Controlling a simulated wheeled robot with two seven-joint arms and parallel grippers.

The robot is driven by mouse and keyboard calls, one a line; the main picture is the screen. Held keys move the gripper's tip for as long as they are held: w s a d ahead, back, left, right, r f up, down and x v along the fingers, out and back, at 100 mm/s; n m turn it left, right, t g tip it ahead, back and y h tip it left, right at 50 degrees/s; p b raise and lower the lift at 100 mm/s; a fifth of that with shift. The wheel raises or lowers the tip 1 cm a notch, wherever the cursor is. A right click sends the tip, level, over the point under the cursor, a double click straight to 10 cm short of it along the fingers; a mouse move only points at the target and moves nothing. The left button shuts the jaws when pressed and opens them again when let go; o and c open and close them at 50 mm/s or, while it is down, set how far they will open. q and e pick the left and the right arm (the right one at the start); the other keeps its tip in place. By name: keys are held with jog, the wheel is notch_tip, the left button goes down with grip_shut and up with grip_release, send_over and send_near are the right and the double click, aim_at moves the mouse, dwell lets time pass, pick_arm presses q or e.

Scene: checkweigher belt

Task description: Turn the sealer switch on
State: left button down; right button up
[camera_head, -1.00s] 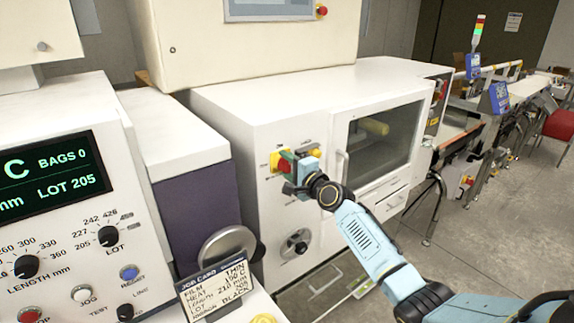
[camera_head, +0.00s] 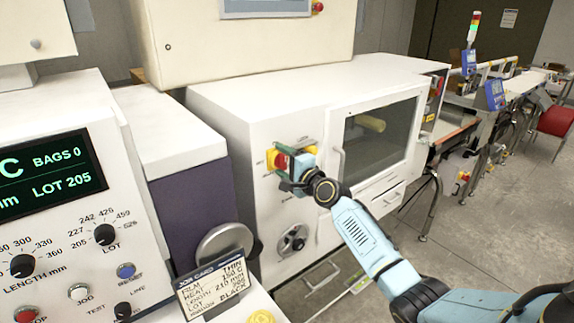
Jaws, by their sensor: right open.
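A red switch on a yellow plate (camera_head: 271,159) sits on the front of the white cabinet (camera_head: 245,140). My right gripper (camera_head: 288,168) is right at this switch and covers part of it. It is open, with its fingertips at the red knob; whether they touch it I cannot tell. The knob's exact angle is partly hidden by the gripper. A label beside the switch is too small to read. My left gripper is not in view.
A round dial (camera_head: 293,240) sits lower on the cabinet front. A windowed door with a handle (camera_head: 341,160) is right of my gripper. A control panel with display (camera_head: 50,178) and a job card (camera_head: 214,284) stand at the left. Open floor lies at the right.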

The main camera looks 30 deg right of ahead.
jog(key=shift+s, duration=0.55)
jog(key=s+d, duration=0.1)
jog(key=s, duration=1.1)
jog(key=shift+s, duration=0.1)
jog(key=s+a+f+n+g+h+b, duration=0.1)
jog(key=s+f+n+g+b, duration=0.1)
jog(key=f, duration=1.1)
jog(key=s+f+n+g+h+b, duration=0.1)
jog(key=f+g+b, duration=0.15)
jog(key=f, duration=0.95)
jog(key=s+a+f+n+g+b, duration=0.2)
jog(key=s+f, duration=0.4)
jog(key=f, duration=0.5)
jog(key=s+a+f+n+g+b, duration=0.1)
jog(key=s+a+f+n+g, duration=0.3)
jog(key=f, duration=0.8)
jog(key=s+a+f+n+g+b, duration=0.2)
jog(key=s+f, duration=0.6)
jog(key=s, duration=0.4)
jog(key=s+a+f+n+g+b, duration=0.2)
jog(key=s+f+n, duration=0.3)
jog(key=s+f, duration=0.3)
jog(key=s+a+f+n+g+b, duration=0.2)
jog(key=s+f, duration=0.6)
jog(key=s, duration=0.7)
jog(key=shift+s+a+f+n+b, duration=0.15)
jog(key=shift+s+a+n+b, duration=0.3)
jog(key=shift+a+n, duration=0.6)
